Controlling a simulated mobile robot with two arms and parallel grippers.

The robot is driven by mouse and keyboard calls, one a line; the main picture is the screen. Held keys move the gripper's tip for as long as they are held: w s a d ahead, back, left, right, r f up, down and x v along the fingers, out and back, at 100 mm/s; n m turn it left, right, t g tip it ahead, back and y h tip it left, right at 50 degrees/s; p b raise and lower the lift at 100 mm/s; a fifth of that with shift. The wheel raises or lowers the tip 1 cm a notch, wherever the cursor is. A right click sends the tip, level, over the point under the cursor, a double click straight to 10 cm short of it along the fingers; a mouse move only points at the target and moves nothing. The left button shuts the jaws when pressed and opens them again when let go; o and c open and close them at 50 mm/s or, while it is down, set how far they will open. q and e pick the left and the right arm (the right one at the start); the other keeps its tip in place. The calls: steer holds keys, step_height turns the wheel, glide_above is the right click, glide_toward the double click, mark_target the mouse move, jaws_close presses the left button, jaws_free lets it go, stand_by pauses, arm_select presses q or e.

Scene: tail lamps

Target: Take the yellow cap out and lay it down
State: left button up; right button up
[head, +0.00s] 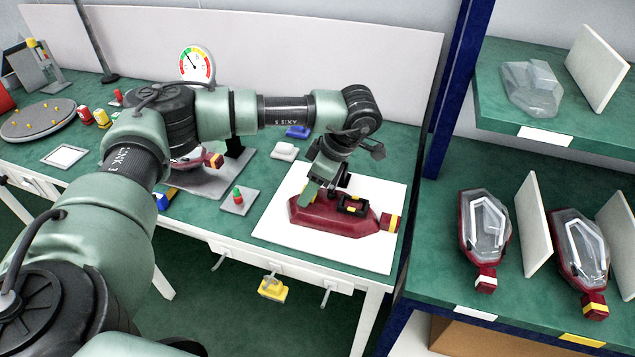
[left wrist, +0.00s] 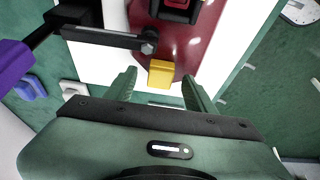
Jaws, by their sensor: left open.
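A dark red lamp housing (head: 335,222) lies on a white board (head: 290,242) on the green table. It has a black frame on top and a yellow-banded plug (head: 390,223) at its right end. My left gripper (head: 322,192) points down over the housing's left part. In the left wrist view a yellow cap (left wrist: 161,74) stands at the edge of the red housing (left wrist: 200,40), between the open fingers (left wrist: 158,88). A gap shows on both sides of it. In the head view the gripper hides this cap or I cannot make it out. My right gripper is not in view.
White and blue blocks (head: 285,151) lie behind the board. A small plate with a red-green peg (head: 239,200) stands left of it. A rack post rises close on the right, with clear-covered red lamps (head: 486,235) on its shelf. The board's front part is bare.

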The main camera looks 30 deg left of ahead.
arm_select(q)
steer(key=shift+f, duration=0.15)
jaws_close()
stand_by(0.4)
steer(key=shift+r+p, duration=0.75)
steer(key=shift+r, duration=0.25)
steer(key=shift+r+p, duration=0.35)
steer(key=shift+r, duration=0.2)
steer(key=shift+r, duration=0.1)
steer(key=shift+r+p, duration=0.45)
steer(key=shift+r, duration=0.1)
